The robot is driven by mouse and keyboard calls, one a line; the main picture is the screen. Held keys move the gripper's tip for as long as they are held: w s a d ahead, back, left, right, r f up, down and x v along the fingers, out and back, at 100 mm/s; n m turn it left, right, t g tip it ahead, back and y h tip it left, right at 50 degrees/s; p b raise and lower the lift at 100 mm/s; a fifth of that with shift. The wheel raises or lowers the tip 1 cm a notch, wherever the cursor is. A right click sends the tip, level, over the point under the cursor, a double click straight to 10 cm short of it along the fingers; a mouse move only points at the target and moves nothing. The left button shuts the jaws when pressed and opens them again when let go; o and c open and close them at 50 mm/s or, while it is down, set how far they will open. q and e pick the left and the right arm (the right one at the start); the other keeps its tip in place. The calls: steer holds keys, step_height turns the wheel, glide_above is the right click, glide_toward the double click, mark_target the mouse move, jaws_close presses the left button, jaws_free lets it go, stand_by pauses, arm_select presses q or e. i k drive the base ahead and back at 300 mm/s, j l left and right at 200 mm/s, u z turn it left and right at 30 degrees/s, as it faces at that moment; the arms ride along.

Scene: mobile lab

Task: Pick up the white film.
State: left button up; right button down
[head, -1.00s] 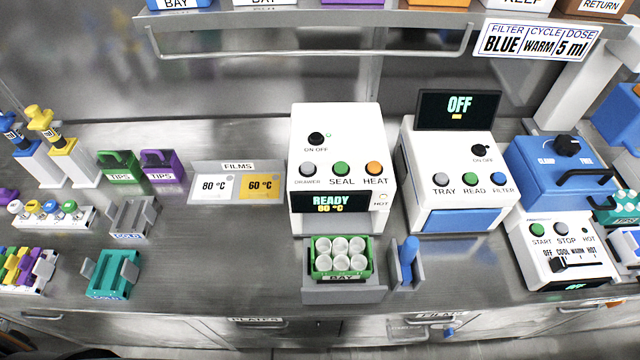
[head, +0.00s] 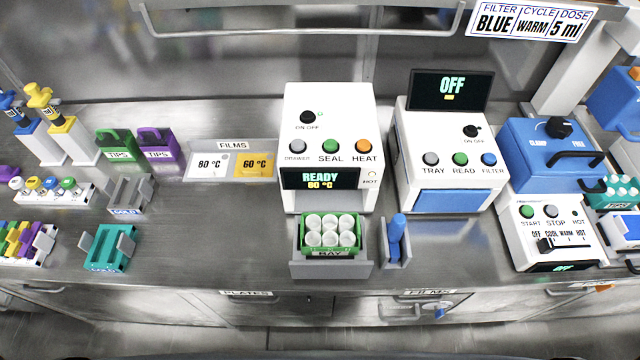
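The white film (head: 208,165), marked 80 °C, lies flat in the left half of the grey film holder labelled FILMS (head: 233,145). A yellow film (head: 254,166), marked 60 °C, lies right beside it in the same holder. The holder sits on the steel bench, left of the white sealer (head: 329,118). Nothing covers the white film. Neither of my grippers shows in the head view.
Purple and green tip boxes (head: 157,150) stand left of the films. Bench space in front of the films is clear.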

mark_target(203, 165)
steer(key=k+j+z, duration=0.15)
steer(key=j, duration=0.25)
steer(key=j+z, duration=0.15)
steer(key=j, duration=0.25)
steer(key=k+j+z, duration=0.2)
steer(key=j, duration=0.15)
